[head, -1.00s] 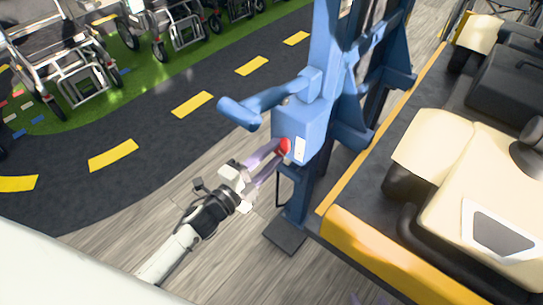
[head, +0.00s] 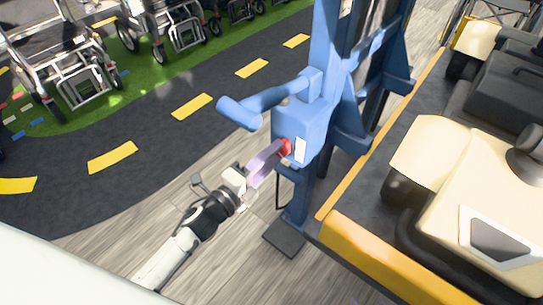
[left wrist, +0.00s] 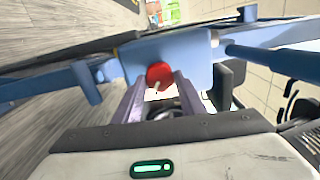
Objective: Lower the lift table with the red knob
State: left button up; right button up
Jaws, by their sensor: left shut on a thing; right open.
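The red knob (head: 286,147) sticks out of the blue control box (head: 312,125) on the lift table's column. My left gripper (head: 281,149) is shut on the knob. In the left wrist view the knob (left wrist: 160,75) shows between the tips of the two purple fingers (left wrist: 160,88). The fingers hide part of the knob in the head view. The lift table's platform (head: 385,262), dark with a yellow edge, stands right of the column.
A cream mobility scooter (head: 450,175) stands on the platform. A blue padded arm (head: 262,104) juts left from the column, just above my left gripper. A wheelchair (head: 70,70) stands at the upper left. The wooden floor left of the column is clear.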

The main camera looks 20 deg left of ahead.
pick_arm(q)
jog(key=o, duration=1)
jog(key=shift+o, duration=0.2)
jog(key=v, duration=1)
jog(key=shift+s, duration=0.2)
